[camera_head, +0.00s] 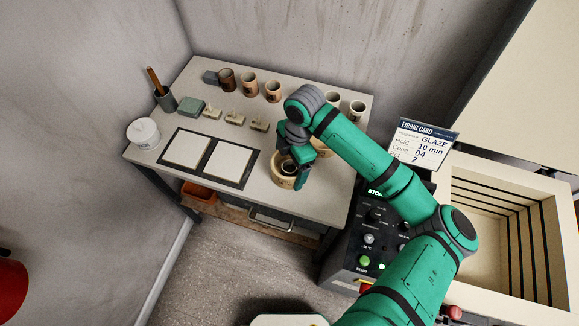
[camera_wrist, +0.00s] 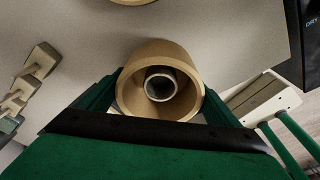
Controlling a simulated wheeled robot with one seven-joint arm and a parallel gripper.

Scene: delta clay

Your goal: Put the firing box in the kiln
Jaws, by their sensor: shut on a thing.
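The firing box, a round tan pot (camera_head: 281,182), is at the front right of the worktable. A small grey-rimmed cup (camera_wrist: 160,85) stands inside it, seen from above in the wrist view. My gripper (camera_head: 289,172) has its green fingers on either side of the box (camera_wrist: 187,66) and is shut on it. The box looks upright; I cannot tell whether it touches the table. The kiln (camera_head: 562,215) stands open at the right, with pale, grooved inner walls. My arm passes in front of its left side, and its visible inside looks empty.
The worktable (camera_head: 335,95) holds two white tiles on dark mats (camera_head: 205,155), several cups along the back, and a white tub (camera_head: 143,132). A tan round thing (camera_head: 322,151) is partly hidden behind my arm. A control panel (camera_head: 350,240) and firing card (camera_head: 425,146) stand between table and kiln.

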